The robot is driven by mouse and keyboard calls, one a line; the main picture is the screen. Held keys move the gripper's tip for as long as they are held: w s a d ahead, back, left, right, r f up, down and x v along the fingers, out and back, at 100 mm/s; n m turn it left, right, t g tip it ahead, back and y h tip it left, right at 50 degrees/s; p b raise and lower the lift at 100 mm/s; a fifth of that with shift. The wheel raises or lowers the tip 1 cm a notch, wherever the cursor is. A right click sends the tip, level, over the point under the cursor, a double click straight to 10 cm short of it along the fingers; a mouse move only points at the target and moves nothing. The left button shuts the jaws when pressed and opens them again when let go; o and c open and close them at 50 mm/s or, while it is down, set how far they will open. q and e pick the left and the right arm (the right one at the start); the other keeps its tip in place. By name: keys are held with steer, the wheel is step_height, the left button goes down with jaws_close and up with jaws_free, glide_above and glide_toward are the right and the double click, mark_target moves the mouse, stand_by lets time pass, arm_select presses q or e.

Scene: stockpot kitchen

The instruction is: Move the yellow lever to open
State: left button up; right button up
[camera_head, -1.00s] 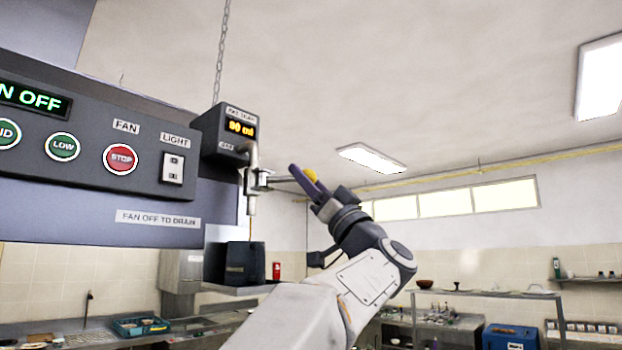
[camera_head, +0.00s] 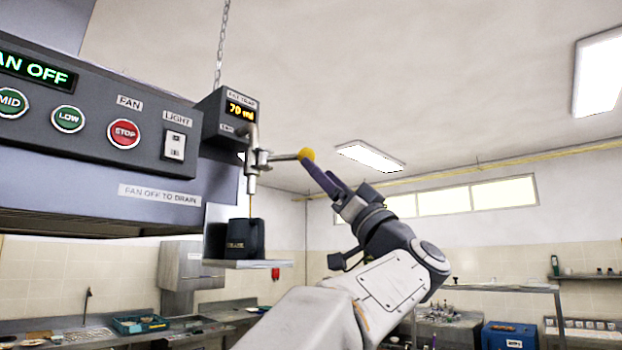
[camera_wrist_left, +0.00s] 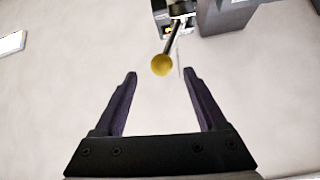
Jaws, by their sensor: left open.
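The lever's yellow ball knob (camera_head: 306,154) sits at the right end of a thin rod joined to the metal valve (camera_head: 253,160) below the display box. The lever points right, roughly level. In the left wrist view the yellow knob (camera_wrist_left: 161,65) is ahead of the fingertips, between their lines and left of centre. My left gripper (camera_head: 305,163) is open, its purple fingers near the knob in the head view; it also shows in the left wrist view (camera_wrist_left: 160,75) with nothing between the fingers. Whether a finger touches the knob I cannot tell. My right gripper is not in view.
The display box (camera_head: 228,118) reads about 70 ml. A thin yellowish stream runs from the valve into a dark cup (camera_head: 245,237) on a small shelf (camera_head: 248,264). The hood panel (camera_head: 95,125) with buttons is at left.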

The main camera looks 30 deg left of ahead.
arm_select(q)
steer(key=b+v, duration=0.1)
steer(key=v, duration=0.3)
steer(key=shift+s+b, duration=0.1)
steer(key=shift+b, duration=0.25)
steer(key=shift+t, duration=0.3)
